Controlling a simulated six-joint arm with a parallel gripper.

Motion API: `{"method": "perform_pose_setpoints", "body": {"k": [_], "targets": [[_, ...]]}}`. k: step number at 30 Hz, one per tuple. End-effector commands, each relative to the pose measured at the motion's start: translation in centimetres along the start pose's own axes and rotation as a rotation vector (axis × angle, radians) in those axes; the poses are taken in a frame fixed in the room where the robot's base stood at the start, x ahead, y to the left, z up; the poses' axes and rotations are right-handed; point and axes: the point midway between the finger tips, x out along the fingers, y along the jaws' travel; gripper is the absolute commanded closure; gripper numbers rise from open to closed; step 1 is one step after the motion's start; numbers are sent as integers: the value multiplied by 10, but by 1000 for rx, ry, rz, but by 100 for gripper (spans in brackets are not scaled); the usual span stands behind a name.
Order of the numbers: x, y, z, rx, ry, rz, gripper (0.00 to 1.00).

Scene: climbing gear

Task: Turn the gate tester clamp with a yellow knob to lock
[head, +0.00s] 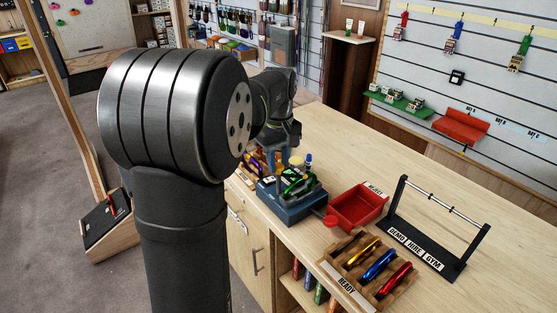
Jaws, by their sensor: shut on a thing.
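The gate tester (290,205) is a dark blue block on the wooden counter, with a green carabiner (298,183) on top. The clamp's yellow knob (297,161) shows at the tester's back edge, near a small blue-topped part (308,160). My gripper (281,160) points down over the back left of the tester, right at the yellow knob. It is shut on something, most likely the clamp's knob. The fingertips are small and dark, so the exact contact and the clamp's angle cannot be made out.
A red tray (357,207) stands right of the tester. A wooden READY rack (345,288) holds gold, blue and red carabiners in front. A black bar stand (437,228) is at the right. More coloured carabiners (250,165) lie left of the tester.

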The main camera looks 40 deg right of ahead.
Motion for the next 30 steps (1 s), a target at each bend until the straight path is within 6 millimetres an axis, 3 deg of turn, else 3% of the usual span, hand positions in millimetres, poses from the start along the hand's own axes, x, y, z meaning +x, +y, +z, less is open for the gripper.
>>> {"method": "perform_pose_setpoints", "body": {"k": [18,19,21,30], "targets": [[0,0,0,-42,-1,0,100],[0,0,0,-42,-1,0,66],[0,0,0,-41,-1,0,52],[-1,0,0,-40,0,0,50]]}}
